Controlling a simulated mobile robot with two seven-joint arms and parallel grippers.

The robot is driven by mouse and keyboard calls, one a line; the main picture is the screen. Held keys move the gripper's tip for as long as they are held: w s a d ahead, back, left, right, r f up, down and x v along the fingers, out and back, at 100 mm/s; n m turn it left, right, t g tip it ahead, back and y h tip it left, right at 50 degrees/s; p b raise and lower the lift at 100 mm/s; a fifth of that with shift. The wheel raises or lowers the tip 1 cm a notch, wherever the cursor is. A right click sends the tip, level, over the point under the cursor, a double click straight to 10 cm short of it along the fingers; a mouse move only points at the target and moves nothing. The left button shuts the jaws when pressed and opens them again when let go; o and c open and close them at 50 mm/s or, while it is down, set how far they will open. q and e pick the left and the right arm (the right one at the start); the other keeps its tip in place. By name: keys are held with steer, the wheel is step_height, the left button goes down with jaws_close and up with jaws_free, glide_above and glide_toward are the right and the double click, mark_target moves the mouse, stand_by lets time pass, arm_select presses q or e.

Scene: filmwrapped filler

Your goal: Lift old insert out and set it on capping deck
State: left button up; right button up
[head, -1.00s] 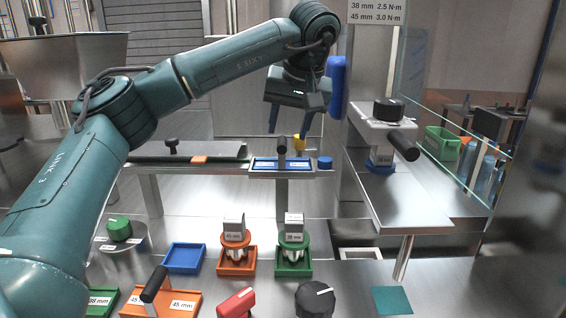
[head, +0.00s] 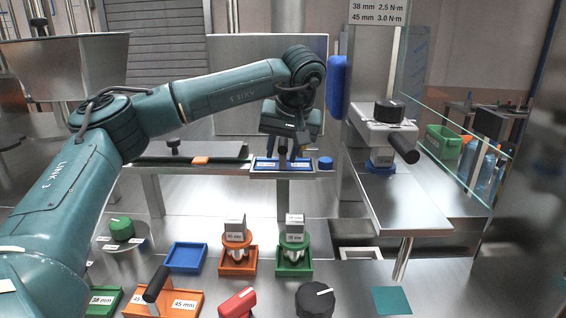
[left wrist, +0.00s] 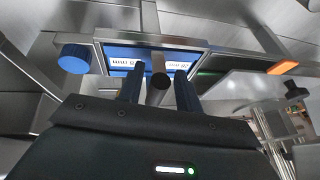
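The blue insert (head: 262,165) with white labels and an upright black handle (head: 282,152) sits in a metal holder at the end of the rail. It also shows in the left wrist view (left wrist: 118,68). My left gripper (head: 283,150) is over it, pointing down. In the left wrist view its two dark blue fingers stand either side of the round handle top (left wrist: 158,80), with narrow gaps, so it looks open. My right gripper is out of view. The front steel deck (head: 345,285) carries several fixtures; no label shows which surface is the capping deck.
A blue knob (head: 325,162) is right of the insert. A blue tray (head: 185,258), an orange insert with a black handle (head: 183,303), and orange (head: 237,262) and green (head: 294,263) holders stand in front. The capping head (head: 388,135) is at right.

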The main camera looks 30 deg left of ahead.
arm_select(q)
steer(key=c, duration=0.6)
jaws_close()
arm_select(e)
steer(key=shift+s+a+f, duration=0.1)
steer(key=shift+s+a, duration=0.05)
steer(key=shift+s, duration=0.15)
arm_select(q)
step_height(320, 180, up, 9)
steer(key=shift+r, duration=0.55)
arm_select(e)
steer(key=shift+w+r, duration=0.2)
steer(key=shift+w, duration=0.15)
